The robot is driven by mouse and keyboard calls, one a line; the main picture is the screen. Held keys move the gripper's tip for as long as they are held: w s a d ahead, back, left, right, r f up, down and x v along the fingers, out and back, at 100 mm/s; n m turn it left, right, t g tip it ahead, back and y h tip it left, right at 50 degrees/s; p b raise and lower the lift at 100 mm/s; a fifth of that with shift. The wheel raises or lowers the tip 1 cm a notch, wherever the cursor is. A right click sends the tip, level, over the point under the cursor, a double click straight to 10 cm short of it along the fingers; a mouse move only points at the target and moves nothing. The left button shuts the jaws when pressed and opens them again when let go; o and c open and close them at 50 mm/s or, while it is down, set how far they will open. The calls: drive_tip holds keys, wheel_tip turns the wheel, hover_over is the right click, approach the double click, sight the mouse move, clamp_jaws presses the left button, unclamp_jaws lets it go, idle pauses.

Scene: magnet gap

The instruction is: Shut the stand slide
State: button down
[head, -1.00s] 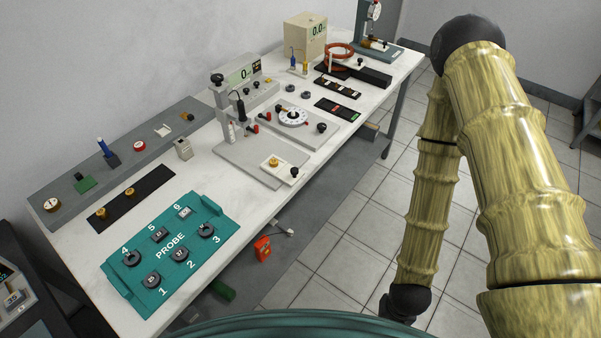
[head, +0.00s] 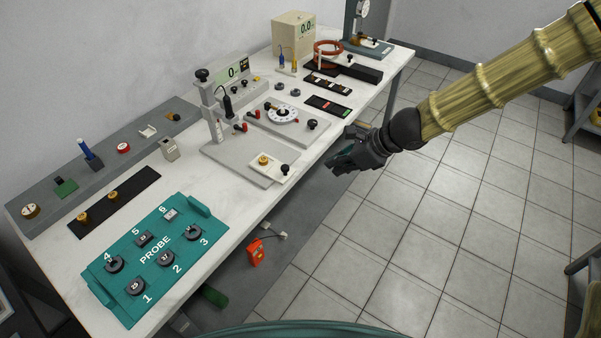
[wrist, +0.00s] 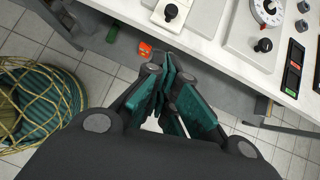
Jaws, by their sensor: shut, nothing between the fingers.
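The stand (head: 213,115) is a light grey column on a flat grey base plate (head: 232,152) near the table's front edge. Its slide, a small whitish plate (head: 268,177) with a brass knob and a black knob, sits at the base's front right and sticks out toward the table edge. In the wrist view the slide (wrist: 165,20) shows at the top, partly cut off. My gripper (head: 338,163), with teal fingers, is in front of the table edge, right of the slide and apart from it. Its fingers are closed and empty in the wrist view (wrist: 167,72).
A teal probe board (head: 190,252) lies at the front left of the table. A dial plate (head: 300,128) stands right of the stand, with dark strips (head: 328,106) beyond. An orange-red box (head: 256,252) is below the table edge.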

drive_tip(key=b, duration=0.4)
approach(290, 176)
wheel_tip(290, 176, down, 3)
drive_tip(key=shift+w+a+f+p, duration=0.2)
drive_tip(key=shift+w+a, duration=0.15)
drive_tip(key=shift+a, duration=0.3)
drive_tip(key=shift+w+a+f+p, duration=0.1)
drive_tip(key=shift+w+a+f, duration=0.1)
drive_tip(key=shift+w+a, duration=0.35)
drive_tip(key=shift+s+a, duration=0.15)
